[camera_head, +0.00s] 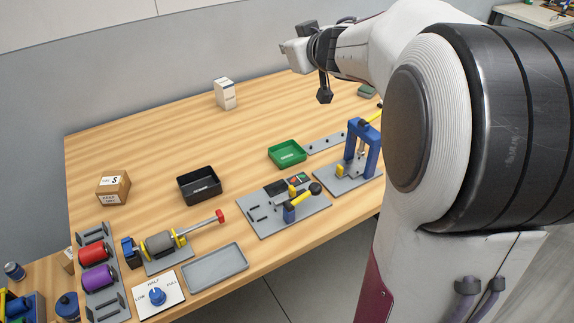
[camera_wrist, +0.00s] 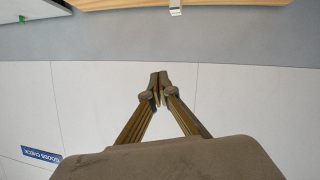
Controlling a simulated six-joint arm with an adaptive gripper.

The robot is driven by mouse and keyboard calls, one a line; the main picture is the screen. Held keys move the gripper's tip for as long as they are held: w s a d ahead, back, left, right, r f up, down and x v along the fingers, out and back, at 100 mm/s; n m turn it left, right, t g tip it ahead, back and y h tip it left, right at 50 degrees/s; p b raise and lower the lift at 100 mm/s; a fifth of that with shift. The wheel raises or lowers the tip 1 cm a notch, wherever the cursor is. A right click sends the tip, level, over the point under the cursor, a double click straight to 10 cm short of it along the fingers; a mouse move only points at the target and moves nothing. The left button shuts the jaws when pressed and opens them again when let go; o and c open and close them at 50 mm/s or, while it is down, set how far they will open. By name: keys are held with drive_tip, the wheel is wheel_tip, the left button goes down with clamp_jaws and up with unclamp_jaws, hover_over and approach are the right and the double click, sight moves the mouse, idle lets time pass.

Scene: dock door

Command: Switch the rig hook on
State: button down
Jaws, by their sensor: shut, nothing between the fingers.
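I cannot tell for certain which fixture is the rig hook. A blue upright frame (camera_head: 377,150) stands on a grey plate at the right of the table, with a small part hanging inside it and a yellow piece at its top. My arm partly covers its right side. A white dial panel (camera_head: 142,305) marked LOW, HALF and FULL has a blue knob (camera_head: 157,296) pointing near HALF. My gripper (camera_wrist: 159,88) is shut and empty in the wrist view, facing the wall, away from all fixtures. In the head view my wrist is raised above the table's far side.
A grey plate (camera_head: 262,226) carries a yellow-handled blue lever. A roller with a red-tipped handle (camera_head: 221,216), black tray (camera_head: 181,199), green tray (camera_head: 272,159), grey tray (camera_head: 188,282) and carton (camera_head: 113,188) stand around. The table's back middle is mostly clear, except a white box stack (camera_head: 225,94).

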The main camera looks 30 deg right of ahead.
drive_tip(key=s+d+f+n+g+y, duration=0.1)
drive_tip(key=s+d+f+g+y, duration=0.2)
drive_tip(key=f, duration=0.7)
drive_tip(key=s+d+f+g+y, duration=0.2)
drive_tip(key=d+f+g+y, duration=0.15)
drive_tip(key=f, duration=0.65)
drive_tip(key=s+d+f+g+y, duration=0.1)
drive_tip(key=s+d+f+g, duration=0.1)
drive_tip(key=s+f, duration=0.4)
drive_tip(key=shift+s+f+m+g, duration=0.35)
drive_tip(key=shift+s+g, duration=0.1)
drive_tip(key=shift+s, duration=0.35)
drive_tip(key=shift+y, duration=0.25)
drive_tip(key=x, duration=1)
drive_tip(key=shift+w+a+f, duration=0.1)
drive_tip(key=shift+f, duration=0.05)
drive_tip(key=shift+a, duration=1.9)
drive_tip(key=shift+a, duration=0.1)
